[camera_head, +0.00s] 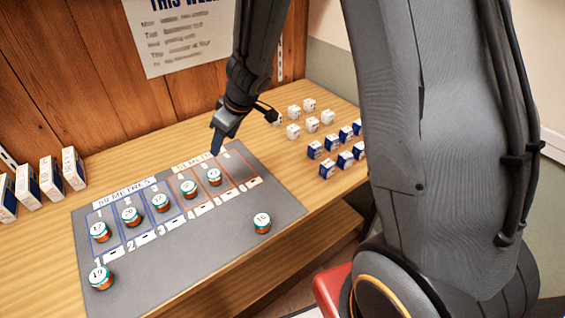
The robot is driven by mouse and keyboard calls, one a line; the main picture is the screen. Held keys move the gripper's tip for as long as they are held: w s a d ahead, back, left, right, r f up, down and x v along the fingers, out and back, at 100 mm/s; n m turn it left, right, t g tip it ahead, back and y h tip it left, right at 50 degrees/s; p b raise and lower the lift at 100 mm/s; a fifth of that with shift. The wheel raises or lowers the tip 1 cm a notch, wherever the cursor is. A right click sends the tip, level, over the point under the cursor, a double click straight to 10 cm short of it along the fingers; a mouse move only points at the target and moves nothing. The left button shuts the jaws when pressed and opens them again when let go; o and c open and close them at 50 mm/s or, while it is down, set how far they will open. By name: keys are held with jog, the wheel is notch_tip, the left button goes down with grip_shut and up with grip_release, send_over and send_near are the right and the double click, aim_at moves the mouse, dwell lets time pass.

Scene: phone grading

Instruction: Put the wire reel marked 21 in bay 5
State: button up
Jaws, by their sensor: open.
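Several orange-brown wire reels with white tops and teal rims sit on a grey mat (235,270). Reels in bay 1 (100,231) and bay 2 (131,216) seem to read 17 and 20. The tops of the reels in bay 3 (161,202), bay 4 (190,189) and bay 5 (214,176) are too small to read surely, so I cannot tell which is 21. The reel in bay 5 stands upright inside its orange outline. My gripper (217,151) is open, just behind and above that reel, apart from it; its fingertips are small here.
Two loose reels, seemingly 19 (101,277) and 16 (262,222), stand on the mat's front part. Bay 6 (240,168) looks empty. White boxes (293,131) and blue boxes (315,149) stand right; taller cartons (50,178) stand left. A wooden wall is behind.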

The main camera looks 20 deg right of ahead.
jog(key=s+d+r+m+h, duration=0.45)
jog(key=s+d+m, duration=0.2)
jog(key=d, duration=0.65)
jog(key=s+a+m+g+y, duration=0.1)
jog(key=s+m+g, duration=0.1)
jog(key=s, duration=1.2)
jog(key=shift+s+g, duration=0.3)
jog(key=shift+g, duration=0.1)
jog(key=shift+f+b, duration=0.45)
jog(key=shift+f, duration=0.05)
